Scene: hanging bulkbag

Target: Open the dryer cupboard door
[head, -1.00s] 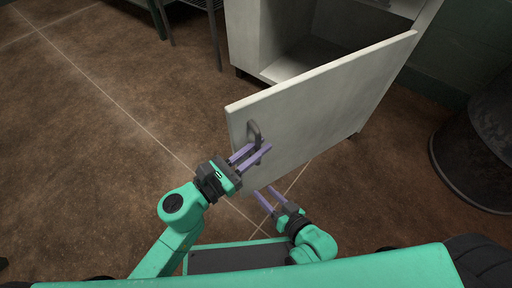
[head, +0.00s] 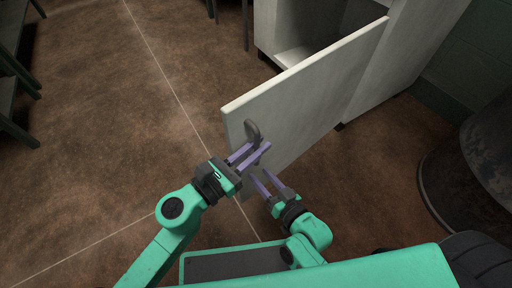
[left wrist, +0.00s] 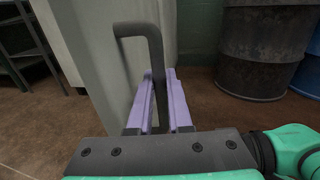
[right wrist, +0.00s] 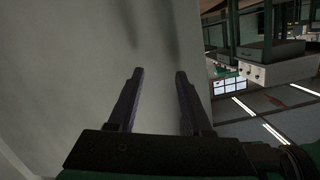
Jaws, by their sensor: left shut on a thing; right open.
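The white cupboard door (head: 310,98) stands swung well open from the white cupboard (head: 375,75), whose dark inside shows behind it. A grey bar handle (head: 252,131) sits near the door's free edge; it also shows in the left wrist view (left wrist: 153,50). My left gripper (head: 252,155) is shut on the handle, its purple fingers (left wrist: 160,102) on either side of the bar's lower part. My right gripper (head: 263,183) is open and empty, low beside the door's face. In the right wrist view its fingers (right wrist: 158,95) are apart in front of the pale door surface (right wrist: 75,70).
A dark metal drum (head: 475,165) stands on the right; drums (left wrist: 262,50) also show in the left wrist view. Dark shelving (head: 14,95) stands at the far left. The brown floor (head: 115,135) left of the door is clear.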

